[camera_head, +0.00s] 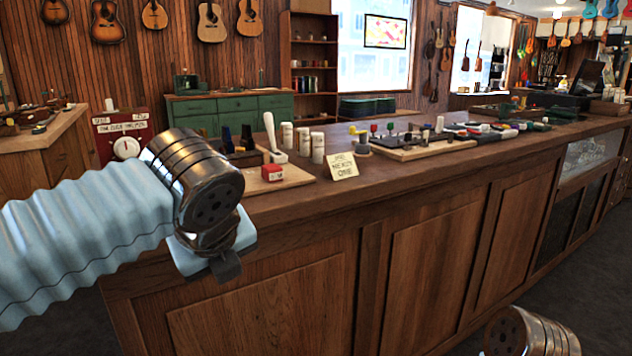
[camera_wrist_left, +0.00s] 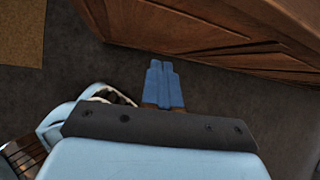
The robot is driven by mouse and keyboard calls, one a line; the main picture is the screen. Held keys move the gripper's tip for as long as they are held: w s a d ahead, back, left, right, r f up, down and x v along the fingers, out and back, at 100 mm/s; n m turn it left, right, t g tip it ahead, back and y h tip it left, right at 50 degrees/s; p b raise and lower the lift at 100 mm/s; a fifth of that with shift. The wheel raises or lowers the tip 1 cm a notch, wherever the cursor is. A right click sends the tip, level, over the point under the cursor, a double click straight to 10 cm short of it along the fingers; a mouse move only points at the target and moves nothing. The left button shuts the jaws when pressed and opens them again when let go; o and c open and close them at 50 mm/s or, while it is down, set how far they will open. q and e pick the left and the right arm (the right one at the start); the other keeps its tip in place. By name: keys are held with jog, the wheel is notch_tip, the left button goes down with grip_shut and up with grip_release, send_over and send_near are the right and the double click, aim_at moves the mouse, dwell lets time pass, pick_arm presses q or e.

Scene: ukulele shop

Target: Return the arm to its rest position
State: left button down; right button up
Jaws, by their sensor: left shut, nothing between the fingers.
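My left arm comes in from the left in the head view, in a pale blue ribbed sleeve with a metal wrist. Its hand is in front of the near left end of the wooden counter (camera_head: 435,235), below the countertop edge. In the left wrist view my left gripper (camera_wrist_left: 163,68) has its two blue fingers together, empty, pointing over the dark floor (camera_wrist_left: 105,60). The counter's panelled front (camera_wrist_left: 225,45) is beyond them, apart from the fingertips. A metal part of my right arm shows at the bottom right of the head view; its gripper is out of view.
The floor before the counter is clear.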

pick_arm(q)
jog(key=w+d+f+n+g+h, duration=0.25)
jog(key=f+n, duration=0.25)
jog(key=f, duration=1.1)
jog(key=w+d+f+n+g+h, duration=0.2)
jog(key=d+f+n, duration=0.3)
jog(key=f, duration=1.2)
jog(key=s+a+f+n, duration=0.2)
jog(key=s+f+n, duration=0.6)
jog(key=f+n, duration=0.2)
jog(key=s+a+f+n+g, duration=0.1)
jog(key=s+a+f+n, duration=0.2)
jog(key=s+f+n, duration=0.5)
notch_tip(320, 180, down, 7)
jog(key=n+h, duration=0.1)
jog(key=n, duration=0.1)
jog(key=shift+n, duration=0.3)
jog(key=shift+r, duration=0.15)
